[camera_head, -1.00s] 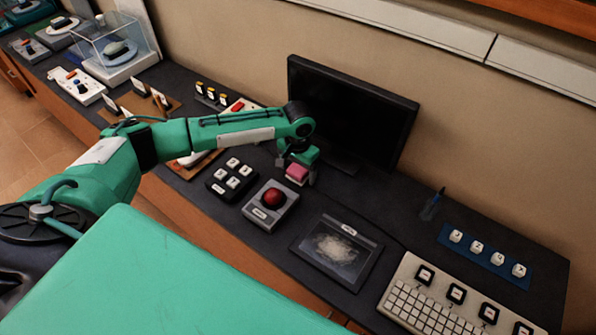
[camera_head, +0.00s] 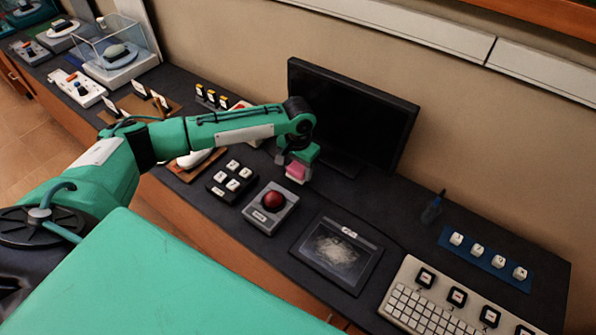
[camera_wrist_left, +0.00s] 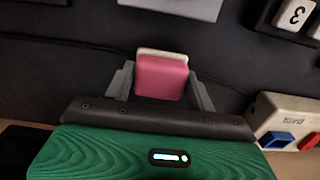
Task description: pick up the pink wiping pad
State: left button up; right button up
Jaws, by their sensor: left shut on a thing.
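The pink wiping pad (camera_head: 296,172) is a small pink block with a pale layer on one face. It shows large in the left wrist view (camera_wrist_left: 161,78), between the two grey fingers. My left gripper (camera_head: 295,174) is shut on the pad, with a finger on each side of it. It is in front of the monitor, above or at the dark table top; whether the pad touches the table I cannot tell. My right gripper is not in view.
A black monitor (camera_head: 350,118) stands close behind the gripper. A red trackball unit (camera_head: 272,203), a black four-key pad (camera_head: 230,181) and a dusty tablet (camera_head: 337,253) lie in front. A white keyboard (camera_head: 430,308) is at lower right. Bare table lies right of the monitor's foot.

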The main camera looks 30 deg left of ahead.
aim_at(298, 167)
pick_arm(q)
notch_tip(298, 167, up, 18)
jog(key=b, duration=0.1)
dwell(0.4)
